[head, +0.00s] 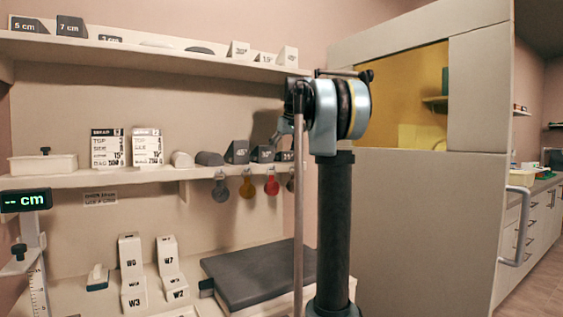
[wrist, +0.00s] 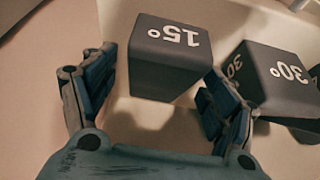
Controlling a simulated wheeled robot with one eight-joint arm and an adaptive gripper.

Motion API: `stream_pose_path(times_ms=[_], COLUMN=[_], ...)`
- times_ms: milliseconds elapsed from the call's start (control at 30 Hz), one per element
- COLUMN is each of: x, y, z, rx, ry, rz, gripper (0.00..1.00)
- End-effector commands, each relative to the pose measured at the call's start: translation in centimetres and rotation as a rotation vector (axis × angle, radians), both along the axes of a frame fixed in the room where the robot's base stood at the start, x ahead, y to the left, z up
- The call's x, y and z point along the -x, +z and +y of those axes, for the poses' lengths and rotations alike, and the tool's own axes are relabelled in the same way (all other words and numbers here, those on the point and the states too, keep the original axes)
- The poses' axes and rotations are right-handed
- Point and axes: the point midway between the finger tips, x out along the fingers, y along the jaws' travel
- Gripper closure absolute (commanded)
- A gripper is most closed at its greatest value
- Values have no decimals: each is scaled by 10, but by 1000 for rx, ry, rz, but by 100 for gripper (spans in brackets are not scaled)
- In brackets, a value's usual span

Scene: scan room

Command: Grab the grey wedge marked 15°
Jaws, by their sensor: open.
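The grey wedge marked 15° (wrist: 168,72) is at the top centre of the wrist view, with its white label upside down. In the head view it shows at the right end of the middle shelf (head: 287,156), partly behind my arm. My gripper (wrist: 160,66) is open in the wrist view, one finger on each side of the wedge. The right finger is close to the wedge's right side; I cannot tell if it touches. The left finger stands a little apart from it. In the head view my arm hides most of the gripper.
A grey wedge marked 30° (wrist: 275,78) stands just right of the right finger. A 45° wedge (head: 237,152) is further left on the shelf. Coloured discs (head: 248,188) hang below. A white wedge marked 15° (head: 266,58) is on the upper shelf (head: 150,48).

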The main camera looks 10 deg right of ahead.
Motion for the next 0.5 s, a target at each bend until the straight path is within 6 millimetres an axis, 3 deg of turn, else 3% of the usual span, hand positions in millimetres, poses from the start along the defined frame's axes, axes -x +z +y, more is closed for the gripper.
stream_pose_path(times_ms=[333,500], x=[-3,-3], y=[-8,-8], z=[2,2], rx=[0,-1], ry=[0,1], rz=[0,0], gripper=[22,58])
